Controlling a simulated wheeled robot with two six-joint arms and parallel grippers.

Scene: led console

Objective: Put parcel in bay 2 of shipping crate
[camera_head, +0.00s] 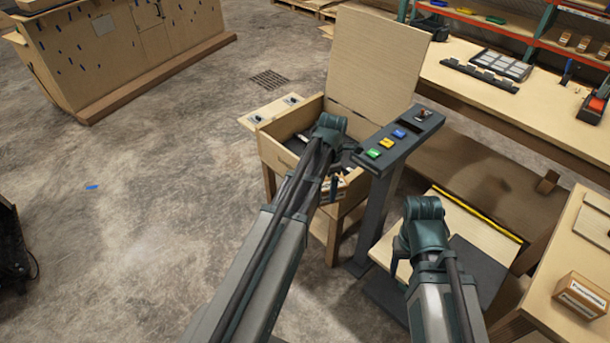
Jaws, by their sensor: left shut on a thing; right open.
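The wooden shipping crate (268,150) stands open on a stand, its lid (375,60) raised at the back. My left arm crosses in front of it and hides much of the inside, so I cannot tell the bays apart. My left gripper (334,187) points down at the crate's front right side, shut on a small cardboard parcel (345,181) that is mostly hidden by the arm. I cannot tell whether the parcel is inside the crate's wall or in front of it. My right gripper (396,262) is open and empty, low over the board right of the console.
A console (405,143) with green, yellow and blue buttons stands close right of the crate. Another cardboard parcel (580,295) with a white label sits on the right-hand table. A workbench (500,100) with trays and shelves is behind.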

